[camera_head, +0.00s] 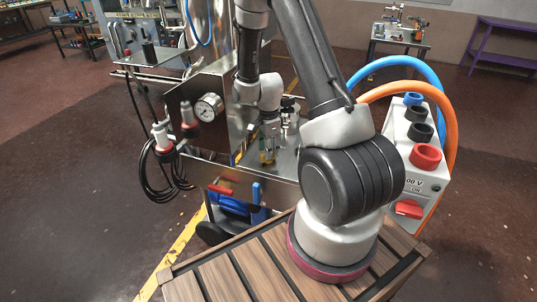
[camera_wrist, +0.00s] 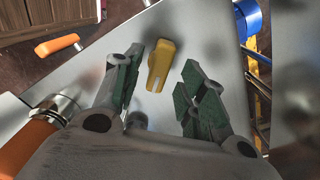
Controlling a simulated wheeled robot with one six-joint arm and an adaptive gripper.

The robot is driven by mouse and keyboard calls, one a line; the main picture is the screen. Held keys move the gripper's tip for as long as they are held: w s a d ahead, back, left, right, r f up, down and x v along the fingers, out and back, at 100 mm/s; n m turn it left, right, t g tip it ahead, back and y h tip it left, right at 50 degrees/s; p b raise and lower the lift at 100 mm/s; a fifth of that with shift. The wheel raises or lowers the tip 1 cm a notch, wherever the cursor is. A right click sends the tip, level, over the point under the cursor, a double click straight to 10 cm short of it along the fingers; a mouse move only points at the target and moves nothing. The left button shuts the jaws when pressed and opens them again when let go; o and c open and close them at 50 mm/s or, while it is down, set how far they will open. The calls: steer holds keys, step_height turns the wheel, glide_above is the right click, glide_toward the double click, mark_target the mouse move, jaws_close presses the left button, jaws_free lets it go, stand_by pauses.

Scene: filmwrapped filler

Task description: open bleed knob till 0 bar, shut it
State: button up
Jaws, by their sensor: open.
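A yellow handle, which looks like the bleed knob (camera_wrist: 161,62), shows in the wrist view above a grey metal surface. My gripper (camera_wrist: 160,84) is open, with one green-padded finger on each side of the yellow handle. I cannot tell whether either finger touches it. In the head view my gripper (camera_head: 267,150) points down over the steel machine, and the knob is mostly hidden there. A round white pressure gauge (camera_head: 208,106) sits on the machine's front panel, left of my gripper. Its needle is too small to read.
An orange handle (camera_wrist: 57,44) and a blue fitting (camera_wrist: 248,16) flank the knob in the wrist view. A white box (camera_head: 421,180) with a red switch stands at the right, with blue and orange hoses behind. Black cables (camera_head: 158,172) hang at the left.

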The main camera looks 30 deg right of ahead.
steer(key=shift+f, duration=1.45)
jaws_close()
